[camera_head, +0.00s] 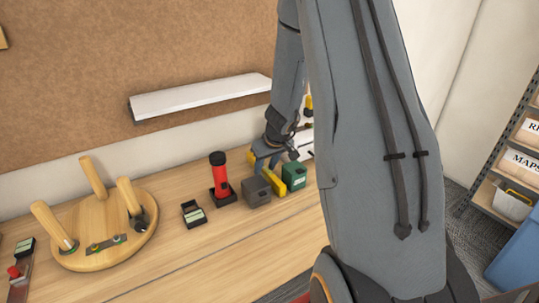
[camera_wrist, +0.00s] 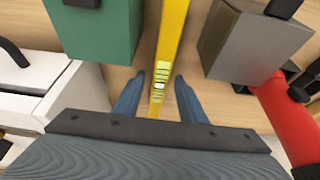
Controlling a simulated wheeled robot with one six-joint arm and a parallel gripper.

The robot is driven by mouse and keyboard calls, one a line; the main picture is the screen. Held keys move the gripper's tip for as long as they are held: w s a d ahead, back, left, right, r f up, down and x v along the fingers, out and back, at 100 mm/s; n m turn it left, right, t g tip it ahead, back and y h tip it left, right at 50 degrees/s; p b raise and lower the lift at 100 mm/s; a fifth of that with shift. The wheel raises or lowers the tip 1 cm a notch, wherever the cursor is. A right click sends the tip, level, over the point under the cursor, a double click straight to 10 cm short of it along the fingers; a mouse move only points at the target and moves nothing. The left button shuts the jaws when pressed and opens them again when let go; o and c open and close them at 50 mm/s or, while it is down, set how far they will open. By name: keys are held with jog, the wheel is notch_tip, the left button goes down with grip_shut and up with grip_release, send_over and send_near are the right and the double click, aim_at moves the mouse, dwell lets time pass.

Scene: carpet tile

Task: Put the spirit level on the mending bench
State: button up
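The spirit level (camera_head: 273,184) is a narrow yellow bar with pale green vials, standing on the wooden worktop between a grey box and a green box. In the wrist view, the spirit level (camera_wrist: 172,30) runs away from my gripper, its vials close to the fingertips. My gripper (camera_wrist: 160,84) is open, with one blue finger on each side of the level's line and a gap on both sides. In the head view, my gripper (camera_head: 267,155) is above the level, partly hidden by my arm. I cannot tell whether this worktop (camera_head: 215,255) is the mending bench.
The grey box (camera_head: 256,191) and green box (camera_head: 294,175) flank the level closely. A red flashlight (camera_head: 219,176) stands left of them, then a small black item (camera_head: 193,214) and a round wooden stool (camera_head: 95,235) with its legs up. A white shelf (camera_head: 200,96) hangs above.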

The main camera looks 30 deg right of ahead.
jog(key=v, duration=1.1)
jog(key=s+a+r+g, duration=0.2)
jog(key=s+a, duration=1.5)
jog(key=s, duration=0.1)
jog(key=shift+s+a+g, duration=0.2)
jog(key=shift+a+g, duration=0.05)
jog(key=shift+g, duration=0.05)
notch_tip(320, 180, down, 3)
jog(key=shift+b, duration=1.2)
